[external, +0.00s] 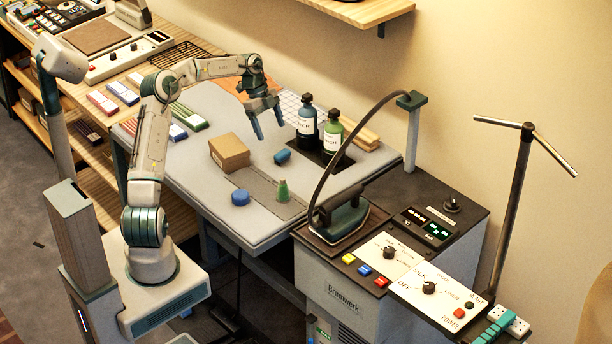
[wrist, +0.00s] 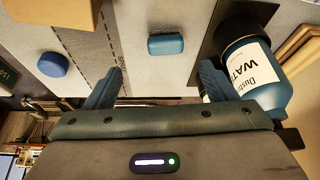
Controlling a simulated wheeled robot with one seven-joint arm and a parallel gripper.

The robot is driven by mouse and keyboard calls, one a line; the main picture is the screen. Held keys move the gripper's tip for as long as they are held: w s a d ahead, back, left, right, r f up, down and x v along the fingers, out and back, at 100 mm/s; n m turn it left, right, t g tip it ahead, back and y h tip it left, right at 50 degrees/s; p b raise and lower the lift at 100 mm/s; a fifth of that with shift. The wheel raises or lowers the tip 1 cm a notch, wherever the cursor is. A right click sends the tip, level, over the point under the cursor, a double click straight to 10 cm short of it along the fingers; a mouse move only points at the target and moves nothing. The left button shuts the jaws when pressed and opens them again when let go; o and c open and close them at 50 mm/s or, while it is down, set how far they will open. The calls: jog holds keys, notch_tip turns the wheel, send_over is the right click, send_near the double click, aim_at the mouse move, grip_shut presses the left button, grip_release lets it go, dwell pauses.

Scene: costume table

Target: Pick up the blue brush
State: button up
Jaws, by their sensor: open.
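A small blue block-shaped object, which looks like the blue brush (external: 282,157), lies on the pale table mat in the external view. In the wrist view the blue brush (wrist: 166,45) appears centred between and just beyond my fingertips, with its long side running across the gap. My gripper (external: 270,131) is open and empty above the table, behind the brush in the external view. Both fingers show in the wrist view, where my gripper (wrist: 162,70) has a clear gap wider than the brush.
A dark-blue bottle (external: 306,127) stands close to my right finger in the wrist view (wrist: 268,84). A green bottle (external: 332,137) is beside it. An iron (external: 345,218) sits farther right.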

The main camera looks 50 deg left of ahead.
aim_at(282, 152)
jog(key=x, duration=0.5)
jog(key=shift+w+p+x, duration=0.15)
jog(key=shift+p+x, duration=0.15)
jog(key=shift+x, duration=0.6)
jog(key=shift+w+p+x, duration=0.15)
jog(key=shift+p+x, duration=0.2)
jog(key=shift+x, duration=0.55)
jog(key=shift+w+p+x, duration=0.2)
jog(key=shift+p+x, duration=0.1)
jog(key=shift+x, duration=0.6)
jog(key=shift+d+r, duration=0.15)
jog(key=c, duration=1.1)
